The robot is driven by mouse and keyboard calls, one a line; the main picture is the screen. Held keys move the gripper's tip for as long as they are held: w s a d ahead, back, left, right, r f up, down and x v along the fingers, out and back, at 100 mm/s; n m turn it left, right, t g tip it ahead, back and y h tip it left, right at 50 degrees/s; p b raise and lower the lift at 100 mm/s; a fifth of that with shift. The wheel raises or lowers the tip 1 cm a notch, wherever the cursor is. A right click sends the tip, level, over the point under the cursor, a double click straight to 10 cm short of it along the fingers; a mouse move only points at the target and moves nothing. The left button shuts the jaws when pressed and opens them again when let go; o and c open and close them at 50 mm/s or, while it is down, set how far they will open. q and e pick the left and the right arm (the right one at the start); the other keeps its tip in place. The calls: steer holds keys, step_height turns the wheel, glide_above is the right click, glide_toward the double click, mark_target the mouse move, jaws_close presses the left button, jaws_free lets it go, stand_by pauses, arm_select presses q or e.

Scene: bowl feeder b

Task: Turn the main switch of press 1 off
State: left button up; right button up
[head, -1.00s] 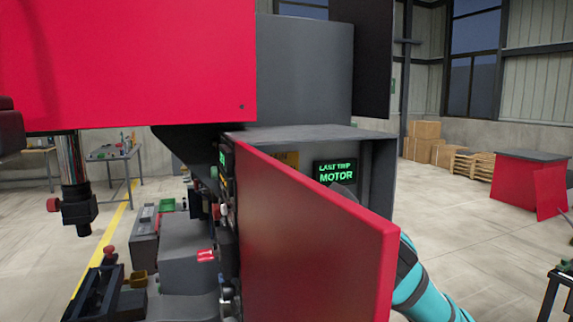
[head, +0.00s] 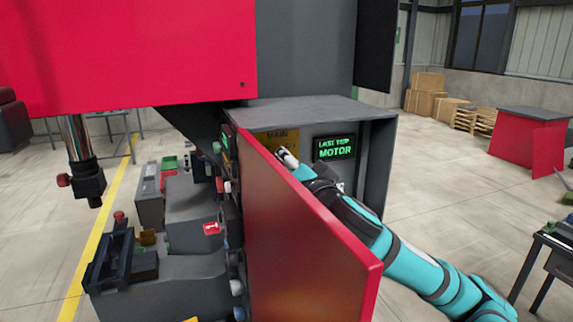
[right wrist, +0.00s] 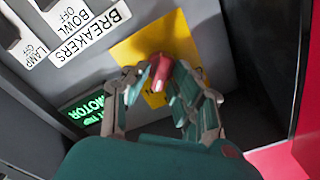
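The open grey electrical cabinet (head: 375,140) of the press shows in the head view, with a yellow plate (head: 270,143) inside. The right wrist view shows the red switch handle (right wrist: 161,72) on the yellow plate (right wrist: 185,42). My right gripper (right wrist: 163,70) has its fingertips on both sides of the handle and appears closed against it. In the head view my right gripper (head: 287,157) reaches into the cabinet behind the red door (head: 300,230), which hides part of the arm. The handle is not visible there. My left gripper is not in view.
A lit display (head: 335,149) reads "LAST TRIP MOTOR". A breaker label (right wrist: 90,35) with switches sits beside the plate in the wrist view. The open door's edge is close to my right arm. A dark table (head: 550,250) stands at right; floor between is clear.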

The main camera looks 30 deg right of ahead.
jaws_close()
steer(key=shift+n, duration=0.3)
steer(key=n+p, duration=0.2)
steer(key=n, duration=0.5)
steer(key=shift+a+r, duration=0.1)
steer(key=shift+r, duration=0.05)
steer(key=n+p, duration=0.2)
steer(key=n, duration=0.3)
steer(key=shift+a+n, duration=0.1)
steer(key=shift+n, duration=0.3)
steer(key=n+p, duration=0.1)
steer(key=n, duration=0.3)
steer(key=shift+a, duration=0.1)
steer(key=shift+n, duration=0.3)
